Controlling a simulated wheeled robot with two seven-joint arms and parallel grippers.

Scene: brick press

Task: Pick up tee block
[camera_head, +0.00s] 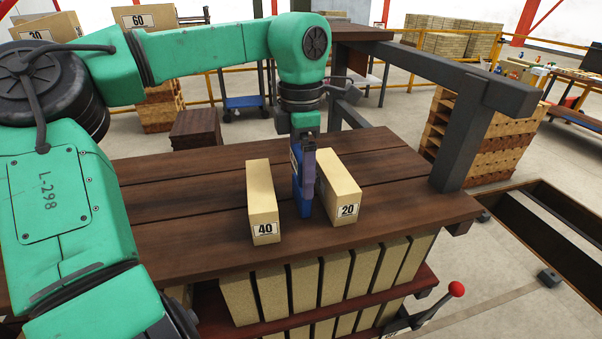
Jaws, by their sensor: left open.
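My left gripper (303,212) points down at the wooden table (190,232), its blue and purple fingers between two tan bricks. It is open. A brick marked 40 (262,200) stands to its left with a visible gap. A brick marked 20 (340,190) stands close to its right; I cannot tell whether they touch. No tee-shaped block can be made out, and the gripper hides a strip of table between the bricks. My right gripper is not in view.
Dark posts and a beam (465,130) rise at the table's right. Several tan bricks (302,286) stand in a row below the front edge. A red-knobbed lever (456,289) sticks out at lower right. The tabletop's left part is clear.

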